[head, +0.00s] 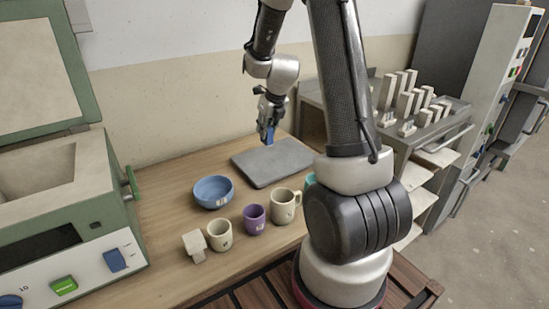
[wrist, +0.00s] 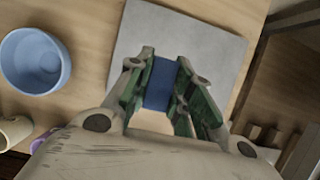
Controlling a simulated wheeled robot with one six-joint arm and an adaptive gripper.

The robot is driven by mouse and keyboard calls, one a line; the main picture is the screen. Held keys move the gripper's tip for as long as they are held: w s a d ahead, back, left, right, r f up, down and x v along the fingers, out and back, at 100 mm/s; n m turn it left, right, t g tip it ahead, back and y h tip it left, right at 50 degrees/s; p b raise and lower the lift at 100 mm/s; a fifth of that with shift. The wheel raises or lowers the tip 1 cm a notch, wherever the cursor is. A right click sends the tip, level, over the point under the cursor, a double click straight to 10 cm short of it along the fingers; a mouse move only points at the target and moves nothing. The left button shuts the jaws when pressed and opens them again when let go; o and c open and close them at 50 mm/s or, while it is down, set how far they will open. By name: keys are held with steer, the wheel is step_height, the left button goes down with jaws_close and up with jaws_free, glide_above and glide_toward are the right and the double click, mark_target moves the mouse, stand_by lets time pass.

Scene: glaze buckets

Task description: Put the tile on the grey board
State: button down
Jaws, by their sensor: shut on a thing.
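The blue tile (head: 270,136) is in my gripper (head: 267,132), which points down over the far part of the grey board (head: 285,165). The grey board lies flat on the wooden table. In the wrist view the blue tile (wrist: 161,84) sits between both fingers of my gripper (wrist: 163,82), with the grey board (wrist: 215,50) behind it. My gripper is shut on the tile. I cannot tell whether the tile's lower edge touches the board.
A blue bowl (head: 213,191) stands left of the board. A cream mug (head: 285,206), a purple cup (head: 254,219), another cream mug (head: 219,235) and a pale block (head: 194,246) stand nearer. A green-framed machine (head: 70,215) is at left. The board's bare surface is clear.

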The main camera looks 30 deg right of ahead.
step_height(320, 180, down, 10)
steer(key=shift+r, duration=0.15)
stand_by(0.4)
steer(key=c, duration=1.3)
jaws_free()
